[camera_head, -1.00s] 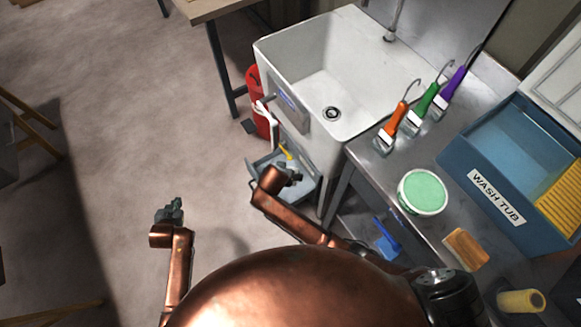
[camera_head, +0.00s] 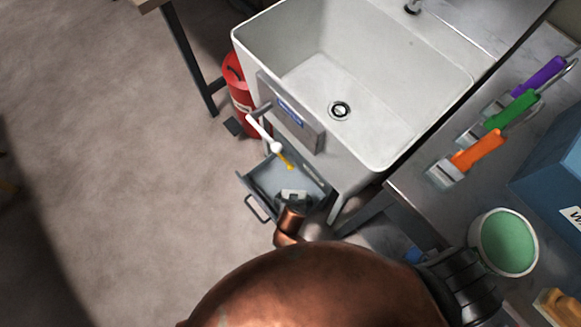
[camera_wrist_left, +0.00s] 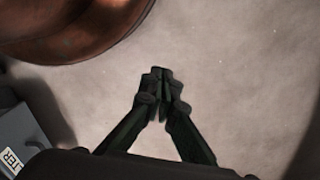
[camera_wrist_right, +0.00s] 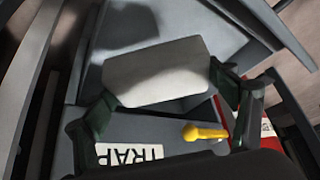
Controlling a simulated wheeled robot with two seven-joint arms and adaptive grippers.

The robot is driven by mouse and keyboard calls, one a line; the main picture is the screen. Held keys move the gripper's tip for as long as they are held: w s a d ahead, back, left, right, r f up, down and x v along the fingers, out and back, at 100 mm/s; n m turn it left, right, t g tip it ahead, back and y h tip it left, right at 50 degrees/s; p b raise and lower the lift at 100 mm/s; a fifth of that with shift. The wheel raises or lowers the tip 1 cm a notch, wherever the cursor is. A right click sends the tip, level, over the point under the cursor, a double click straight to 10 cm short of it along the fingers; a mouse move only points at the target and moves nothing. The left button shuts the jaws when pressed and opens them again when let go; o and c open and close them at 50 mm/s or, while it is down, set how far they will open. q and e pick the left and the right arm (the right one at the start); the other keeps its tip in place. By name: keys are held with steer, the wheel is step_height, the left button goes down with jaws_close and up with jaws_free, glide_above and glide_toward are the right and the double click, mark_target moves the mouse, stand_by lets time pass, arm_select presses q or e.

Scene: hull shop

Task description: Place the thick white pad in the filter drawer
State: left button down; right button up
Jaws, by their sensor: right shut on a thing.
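The thick white pad (camera_wrist_right: 155,72) is between the two dark green fingers of my right gripper (camera_wrist_right: 165,95), which is shut on it. In the head view the pad (camera_head: 293,194) shows as a small pale patch at my right gripper (camera_head: 291,200). The grey filter drawer (camera_head: 256,182) is pulled out below the sink, and the pad is over its inside. I cannot tell whether the pad touches the drawer floor. My left gripper (camera_wrist_left: 160,88) is shut and empty above bare floor, with its fingertips together; it is outside the head view.
A white sink (camera_head: 340,70) stands above the drawer. A white lever (camera_head: 262,130) and a yellow handle (camera_head: 284,157) are close by; the yellow handle (camera_wrist_right: 204,132) also shows beside a "TRAP" label (camera_wrist_right: 130,155). A red cylinder (camera_head: 236,85) stands behind. Floor at left is clear.

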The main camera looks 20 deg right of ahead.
arm_select(q)
step_height(320, 180, up, 7)
steer(key=b, duration=0.2)
arm_select(e)
steer(key=w+d+f, duration=0.2)
steer(key=w, duration=0.2)
steer(key=b, duration=0.5)
glide_toward(293, 179)
steer(key=shift+w+d+f, duration=0.3)
steer(key=shift+w+f, duration=0.05)
steer(key=shift+w, duration=0.15)
steer(key=shift+w+d+f, duration=0.3)
steer(key=shift+w+f, duration=0.1)
steer(key=shift+w, duration=0.25)
steer(key=shift+w+d+f, duration=0.1)
steer(key=shift+w+f, duration=0.05)
steer(key=shift+f, duration=0.05)
step_height(293, 179, down, 3)
steer(key=shift+b, duration=1.15)
steer(key=shift+w+f, duration=0.1)
steer(key=shift+f, duration=0.1)
arm_select(q)
steer(key=w+d+f+t+h, duration=0.2)
steer(key=w+d+f+t, duration=0.3)
steer(key=w+d+f, duration=0.4)
steer(key=shift+w+d+f+t+h, duration=0.15)
steer(key=shift+w+f+t+h, duration=0.25)
steer(key=shift+w+f, duration=0.65)
arm_select(e)
steer(key=shift+r, duration=0.15)
